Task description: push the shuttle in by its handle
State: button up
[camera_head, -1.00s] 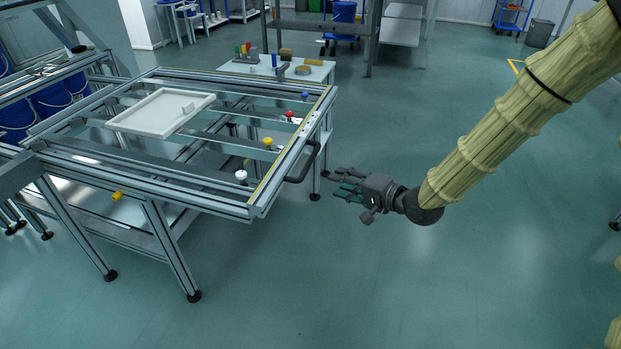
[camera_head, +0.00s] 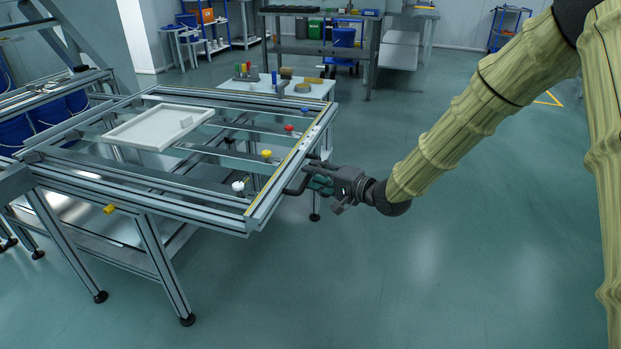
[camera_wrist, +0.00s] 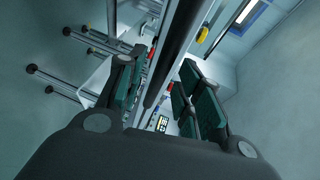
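The panel fixture (camera_head: 150,196) is an aluminium-profile table at left in the head view. Its shuttle seems to be the right-hand frame section, with a yellow-edged rail (camera_head: 291,160); exact bounds are unclear. The black bar handle (camera_head: 294,188) sticks out from that right end. My gripper (camera_head: 312,181) is at the handle, partly covering it. In the wrist view, the dark handle bar (camera_wrist: 178,45) runs between the green-padded fingers (camera_wrist: 160,88). The fingers are apart, with a gap visible beside the bar. Contact cannot be told.
A white tray-like panel (camera_head: 134,138) lies on the fixture. White (camera_head: 238,187), yellow (camera_head: 266,154) and red (camera_head: 289,129) knobs stand along its right side. A small table (camera_head: 318,93) with tools stands behind. The floor to the right (camera_head: 470,240) is clear.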

jog(key=shift+x, duration=1.1)
grip_shut()
